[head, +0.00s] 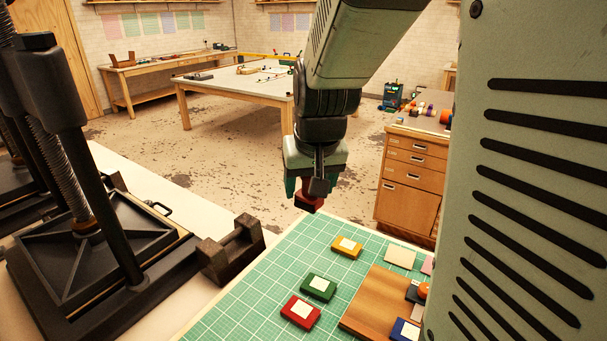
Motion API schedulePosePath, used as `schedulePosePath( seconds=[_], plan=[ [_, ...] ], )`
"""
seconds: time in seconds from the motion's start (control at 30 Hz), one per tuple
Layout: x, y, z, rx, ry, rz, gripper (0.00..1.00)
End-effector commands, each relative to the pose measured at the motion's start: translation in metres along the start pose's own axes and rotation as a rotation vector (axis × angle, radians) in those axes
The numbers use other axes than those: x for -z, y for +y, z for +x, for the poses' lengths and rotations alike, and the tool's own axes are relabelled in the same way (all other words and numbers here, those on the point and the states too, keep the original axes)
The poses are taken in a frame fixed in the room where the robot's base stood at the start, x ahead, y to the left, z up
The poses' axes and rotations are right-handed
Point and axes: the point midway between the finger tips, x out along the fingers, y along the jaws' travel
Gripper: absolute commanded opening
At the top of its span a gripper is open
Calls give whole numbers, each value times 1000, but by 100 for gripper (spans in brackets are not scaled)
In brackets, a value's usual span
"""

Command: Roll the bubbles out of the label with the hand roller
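My gripper (312,192) hangs above the far left edge of the green cutting mat (290,258). A dark red piece (309,203) shows at its fingertips; I cannot tell whether it is held or what it is. On the mat lie a yellow box (346,247), a green box (318,288) and a red box (300,312), each with a white label on top. A blue box (404,330) with a white label is at the front right. I cannot make out the hand roller for certain. An orange round knob (423,290) shows at the right, partly hidden by my body.
A brown wooden board (378,305) lies on the mat's right, with a cream card (400,257) behind it. A black press (95,240) and a dark iron block (232,248) stand at the left. A wooden drawer cabinet (412,180) stands behind the mat.

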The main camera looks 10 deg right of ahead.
Motion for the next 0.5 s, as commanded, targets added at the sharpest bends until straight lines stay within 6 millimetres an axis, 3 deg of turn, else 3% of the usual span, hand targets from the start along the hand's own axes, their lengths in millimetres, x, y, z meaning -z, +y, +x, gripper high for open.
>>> schedulePosePath(
  seconds=[0.17, 0.5],
  plan=[
    [-6, 5, 10, -22, -3, 51, 37],
    [-44, 45, 65, -196, -5, 451, 37]
  ],
)
